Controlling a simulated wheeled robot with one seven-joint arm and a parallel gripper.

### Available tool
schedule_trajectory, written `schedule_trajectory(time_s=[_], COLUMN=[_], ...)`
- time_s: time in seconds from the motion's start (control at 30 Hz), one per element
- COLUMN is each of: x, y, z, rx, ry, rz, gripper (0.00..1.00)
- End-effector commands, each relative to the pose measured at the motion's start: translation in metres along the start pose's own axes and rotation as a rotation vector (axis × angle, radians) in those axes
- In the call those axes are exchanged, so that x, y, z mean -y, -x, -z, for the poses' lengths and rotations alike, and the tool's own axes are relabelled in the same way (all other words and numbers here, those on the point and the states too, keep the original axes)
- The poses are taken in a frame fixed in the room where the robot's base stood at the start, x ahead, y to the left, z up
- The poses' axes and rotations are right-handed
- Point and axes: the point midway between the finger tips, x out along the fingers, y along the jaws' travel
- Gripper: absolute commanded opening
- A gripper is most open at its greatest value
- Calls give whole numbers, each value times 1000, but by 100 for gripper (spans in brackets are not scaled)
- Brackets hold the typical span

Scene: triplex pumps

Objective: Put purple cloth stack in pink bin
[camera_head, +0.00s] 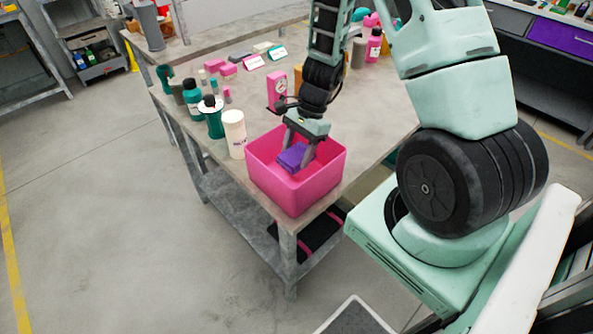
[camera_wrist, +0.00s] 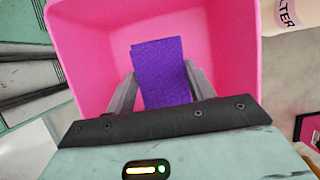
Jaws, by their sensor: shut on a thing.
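The pink bin (camera_head: 305,195) stands at the near corner of the workbench, open at the top. The purple cloth stack (camera_head: 292,157) is inside the bin's opening, between the fingers of my gripper (camera_head: 298,150). In the wrist view my gripper (camera_wrist: 160,90) is shut on the purple cloth stack (camera_wrist: 160,65), with the pink bin (camera_wrist: 85,50) around and below it. I cannot tell whether the stack touches the bin's floor.
A white bottle (camera_head: 234,135) and a dark green bottle (camera_head: 211,118) stand left of the bin. A pink gauge (camera_head: 278,90) stands behind it. More bottles and small pink blocks are further back on the grey workbench (camera_head: 375,130). The floor at left is clear.

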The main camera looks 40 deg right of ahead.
Motion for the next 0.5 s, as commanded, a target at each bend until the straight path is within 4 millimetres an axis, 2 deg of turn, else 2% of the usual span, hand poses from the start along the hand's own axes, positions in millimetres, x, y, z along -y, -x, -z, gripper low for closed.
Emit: schedule_trajectory(time_s=[0.03,0.5], x=[-1,0], y=[-8,-56], z=[3,23], rx=[2,1], ry=[-2,0], rz=[-3,0], gripper=[32,32])
